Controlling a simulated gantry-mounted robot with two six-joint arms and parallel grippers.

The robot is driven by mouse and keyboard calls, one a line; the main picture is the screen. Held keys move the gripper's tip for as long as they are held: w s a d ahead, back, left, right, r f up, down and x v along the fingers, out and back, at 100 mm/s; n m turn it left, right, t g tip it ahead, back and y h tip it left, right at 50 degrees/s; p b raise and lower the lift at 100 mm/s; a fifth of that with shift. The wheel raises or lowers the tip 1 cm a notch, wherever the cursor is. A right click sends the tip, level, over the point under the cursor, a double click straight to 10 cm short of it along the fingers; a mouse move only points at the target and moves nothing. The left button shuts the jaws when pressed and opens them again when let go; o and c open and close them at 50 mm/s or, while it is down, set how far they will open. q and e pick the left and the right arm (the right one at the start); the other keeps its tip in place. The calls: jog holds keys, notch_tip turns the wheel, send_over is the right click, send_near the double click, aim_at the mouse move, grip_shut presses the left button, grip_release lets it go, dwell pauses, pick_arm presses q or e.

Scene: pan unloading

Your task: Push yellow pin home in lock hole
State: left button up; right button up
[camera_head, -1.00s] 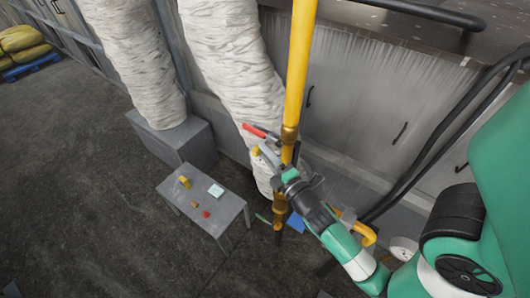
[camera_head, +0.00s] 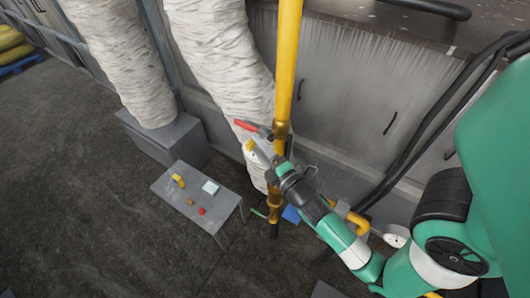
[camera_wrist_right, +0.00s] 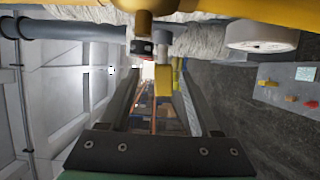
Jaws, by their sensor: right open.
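My right gripper (camera_head: 262,153) is at the upright yellow pipe (camera_head: 286,70), its fingers pointing up and left past the pipe's lower part. In the right wrist view its two dark fingers (camera_wrist_right: 158,82) are apart. A small yellow piece, apparently the yellow pin (camera_wrist_right: 164,82), shows between the fingertips, with no clear contact on both sides. It also shows in the head view (camera_head: 250,145), close to the fingertips. A red handle (camera_head: 245,125) sits just above it, by a brass fitting on the pipe. I cannot make out the lock hole. My left gripper is out of view.
A low grey table (camera_head: 222,208) at the left holds a yellow piece (camera_head: 178,181), a pale blue-white block (camera_head: 210,187) and a red piece (camera_head: 202,211). Thick white wrapped ducts (camera_head: 215,60) stand behind the pipe. Open floor lies at the lower left.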

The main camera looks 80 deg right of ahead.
jog(key=b+v, duration=0.1)
jog(key=v, duration=1)
jog(key=shift+s+a+r, duration=0.1)
jog(key=shift+a, duration=0.05)
